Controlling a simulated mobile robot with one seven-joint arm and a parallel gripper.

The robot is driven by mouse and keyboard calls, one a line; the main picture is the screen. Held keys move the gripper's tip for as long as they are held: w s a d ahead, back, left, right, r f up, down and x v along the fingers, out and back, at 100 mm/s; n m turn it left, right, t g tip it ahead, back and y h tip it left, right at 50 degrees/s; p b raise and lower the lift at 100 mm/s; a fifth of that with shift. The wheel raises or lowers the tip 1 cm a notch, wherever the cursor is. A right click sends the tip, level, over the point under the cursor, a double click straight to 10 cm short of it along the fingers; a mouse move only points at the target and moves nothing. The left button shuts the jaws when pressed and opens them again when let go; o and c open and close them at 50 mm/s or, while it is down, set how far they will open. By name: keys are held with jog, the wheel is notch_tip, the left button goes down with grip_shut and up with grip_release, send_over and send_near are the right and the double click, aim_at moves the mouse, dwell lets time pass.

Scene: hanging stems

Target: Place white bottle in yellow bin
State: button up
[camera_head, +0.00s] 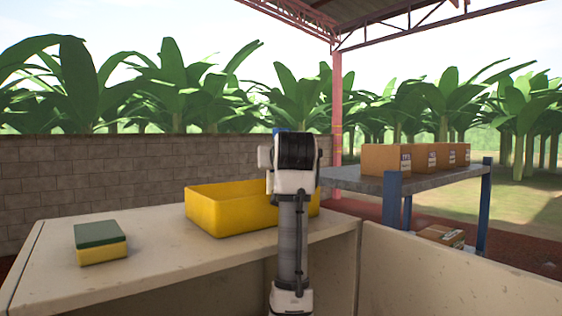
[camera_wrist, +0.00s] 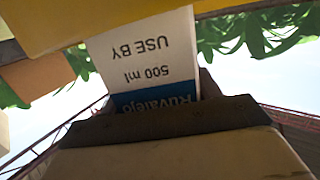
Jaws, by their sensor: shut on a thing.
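The white bottle (camera_wrist: 145,50) shows in the wrist view with a white label, a blue band and upside-down print reading "500 ml" and "USE BY". My gripper (camera_wrist: 175,117) is shut on it; a dark finger crosses in front of its blue end. The yellow bin (camera_head: 232,212) stands on the pale counter in the head view, partly behind my arm. Its yellow side also fills the top left of the wrist view (camera_wrist: 60,22), close to the bottle. In the head view my arm hides the gripper and bottle. I cannot tell whether the bottle is over the bin.
A green and yellow sponge (camera_head: 101,243) lies on the counter (camera_head: 150,267) left of the bin. Cardboard boxes (camera_head: 386,160) stand on a grey shelf (camera_head: 360,181) with blue posts at right. The counter between sponge and bin is clear.

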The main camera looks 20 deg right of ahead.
jog(key=shift+f+b, duration=0.5)
jog(key=shift+f, duration=0.35)
dwell(0.5)
jog(key=o, duration=1.5)
jog(key=shift+o, duration=0.7)
jog(key=shift+f, duration=0.1)
